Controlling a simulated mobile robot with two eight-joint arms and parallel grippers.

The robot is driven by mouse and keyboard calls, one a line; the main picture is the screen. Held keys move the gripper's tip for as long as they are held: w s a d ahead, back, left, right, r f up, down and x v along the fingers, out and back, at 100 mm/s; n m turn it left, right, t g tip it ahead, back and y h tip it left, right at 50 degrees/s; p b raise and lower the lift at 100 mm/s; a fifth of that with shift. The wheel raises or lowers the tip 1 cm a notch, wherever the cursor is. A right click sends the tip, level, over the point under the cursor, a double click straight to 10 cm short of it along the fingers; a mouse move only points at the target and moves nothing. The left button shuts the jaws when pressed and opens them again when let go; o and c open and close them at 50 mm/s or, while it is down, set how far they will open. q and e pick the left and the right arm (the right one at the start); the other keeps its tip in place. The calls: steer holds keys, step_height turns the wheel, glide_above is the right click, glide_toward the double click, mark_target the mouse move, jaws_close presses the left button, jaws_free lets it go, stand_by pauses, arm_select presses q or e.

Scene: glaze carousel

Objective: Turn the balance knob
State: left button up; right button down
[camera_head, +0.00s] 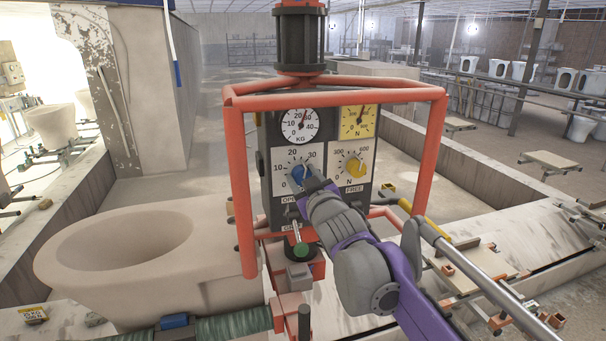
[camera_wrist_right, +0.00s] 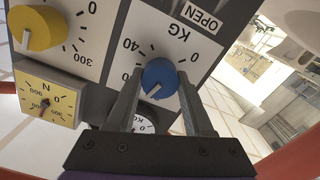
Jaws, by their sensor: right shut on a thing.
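The blue balance knob (camera_head: 298,174) sits on the lower left white panel of the dark control box (camera_head: 334,200), within a scale marked 10, 20, 30. In the right wrist view the blue knob (camera_wrist_right: 160,76) lies between the two fingers of my right gripper (camera_wrist_right: 160,92), beside the KG label. My right gripper (camera_head: 309,184) is shut on the knob, with its arm coming from the lower right. In the head view the gripper hides the knob's lower right side. My left gripper is out of view.
A yellow knob (camera_head: 355,168) sits right of the blue one. Above are a white KG dial (camera_head: 300,125) and a yellow N dial (camera_head: 358,121). An orange tube frame (camera_head: 240,190) surrounds the box. A large beige bowl (camera_head: 75,265) stands left.

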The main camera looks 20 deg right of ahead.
stand_by(0.4)
steer(key=shift+c, duration=1.4)
jaws_free()
steer(key=shift+s, duration=0.1)
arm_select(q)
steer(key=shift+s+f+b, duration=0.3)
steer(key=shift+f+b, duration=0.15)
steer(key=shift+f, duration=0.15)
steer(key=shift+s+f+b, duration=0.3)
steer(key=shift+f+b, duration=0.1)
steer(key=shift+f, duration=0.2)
arm_select(e)
steer(key=s, duration=1)
steer(key=shift+s+d, duration=0.15)
steer(key=shift+s, duration=0.2)
